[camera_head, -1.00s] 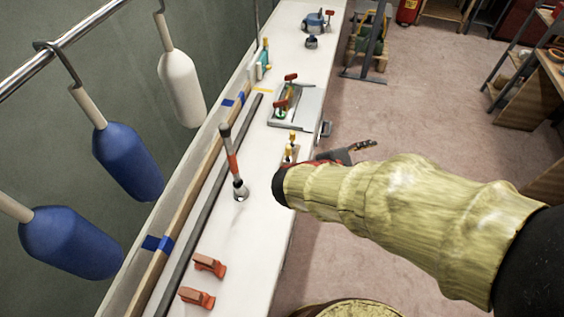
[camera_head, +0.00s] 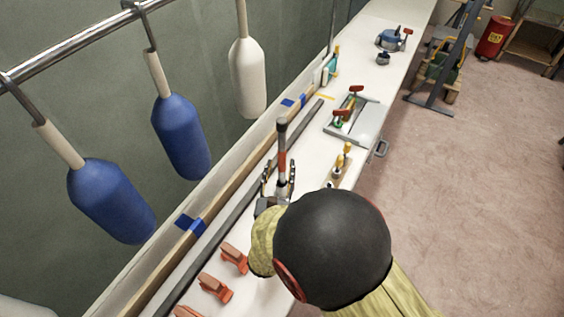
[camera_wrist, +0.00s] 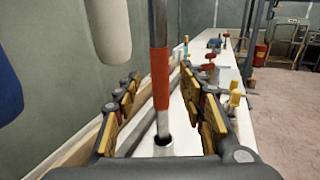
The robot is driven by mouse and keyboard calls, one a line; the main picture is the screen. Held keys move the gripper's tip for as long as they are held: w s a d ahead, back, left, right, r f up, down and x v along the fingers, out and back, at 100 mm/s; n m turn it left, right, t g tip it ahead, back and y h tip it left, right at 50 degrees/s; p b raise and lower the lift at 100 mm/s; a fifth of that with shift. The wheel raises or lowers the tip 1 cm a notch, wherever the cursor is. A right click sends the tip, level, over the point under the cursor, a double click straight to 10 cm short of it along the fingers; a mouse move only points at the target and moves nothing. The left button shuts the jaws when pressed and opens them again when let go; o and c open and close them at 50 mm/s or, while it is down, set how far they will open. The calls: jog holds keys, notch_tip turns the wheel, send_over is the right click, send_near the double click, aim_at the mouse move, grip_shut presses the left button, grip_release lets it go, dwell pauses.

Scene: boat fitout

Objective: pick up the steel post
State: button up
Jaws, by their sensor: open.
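The steel post (camera_head: 282,150) stands upright on the white bench, grey with a red-orange band around its middle. In the wrist view the post (camera_wrist: 160,80) rises between the two open jaws, with its foot in a light round base (camera_wrist: 163,146). My gripper (camera_head: 278,182) is open around the post at about the height of its lower part. In the wrist view both fingers of my gripper (camera_wrist: 165,100) stand apart from the post, with a gap on each side. My arm hides the post's base in the head view.
Orange clamps (camera_head: 214,287) lie on the bench nearer me. A long dark bar (camera_head: 240,205) runs along the bench at left. Yellow-topped fittings (camera_head: 342,165) stand right of the post. Blue and white fenders (camera_head: 180,137) hang from a rail at left.

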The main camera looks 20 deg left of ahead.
aim_at(281, 159)
jog(key=b+x, duration=0.1)
jog(key=x, duration=0.4)
jog(key=shift+r+b, duration=0.15)
jog(key=shift+b, duration=0.25)
jog(key=shift+c, duration=0.4)
grip_shut()
